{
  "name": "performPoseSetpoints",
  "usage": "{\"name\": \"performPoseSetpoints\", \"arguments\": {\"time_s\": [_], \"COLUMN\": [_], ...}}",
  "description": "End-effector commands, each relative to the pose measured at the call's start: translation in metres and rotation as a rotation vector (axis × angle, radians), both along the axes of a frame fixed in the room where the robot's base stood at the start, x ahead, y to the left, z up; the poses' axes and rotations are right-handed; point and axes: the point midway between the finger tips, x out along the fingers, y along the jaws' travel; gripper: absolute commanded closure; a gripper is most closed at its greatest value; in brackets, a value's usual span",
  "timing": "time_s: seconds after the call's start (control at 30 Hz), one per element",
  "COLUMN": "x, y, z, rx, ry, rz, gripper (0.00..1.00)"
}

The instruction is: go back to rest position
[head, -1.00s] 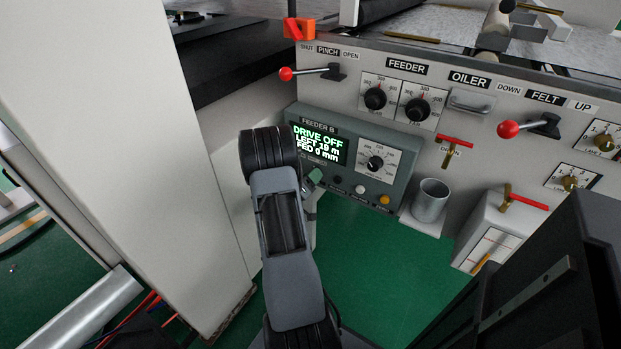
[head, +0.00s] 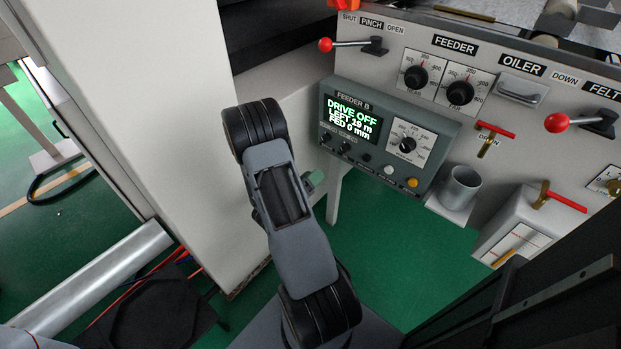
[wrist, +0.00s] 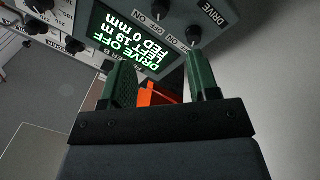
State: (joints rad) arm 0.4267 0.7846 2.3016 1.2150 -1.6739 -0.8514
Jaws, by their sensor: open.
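My gripper (wrist: 160,62) shows in the wrist view with its two green fingers apart and nothing held between them. In the head view my arm hides most of it; only a greenish fingertip (head: 315,178) shows at the arm's right side. The arm stands folded in front of the grey FEEDER B box (head: 425,122), whose screen (head: 350,117) reads DRIVE OFF, LEFT 19 m, FED 0 mm. In the wrist view the screen (wrist: 130,45) appears beyond the fingers, tilted. I see no contact between gripper and box.
A pale column (head: 170,130) stands left of my arm. A metal cup (head: 461,187), a red-handled drain valve (head: 492,133) and red-knobbed levers (head: 557,123) are on the machine at right. An orange thing (wrist: 155,92) lies beyond the fingers. Green floor (head: 375,235) is open below the box.

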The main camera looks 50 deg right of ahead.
Motion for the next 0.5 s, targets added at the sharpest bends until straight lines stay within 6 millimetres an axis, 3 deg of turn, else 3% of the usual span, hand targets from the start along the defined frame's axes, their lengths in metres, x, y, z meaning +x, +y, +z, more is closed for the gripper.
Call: {"name": "performPoseSetpoints", "arguments": {"time_s": [0.5], "x": [0.0002], "y": [0.0063], "z": [-0.0008], "rx": [0.0], "ry": [0.0], "rz": [0.0], "gripper": [0.45]}}
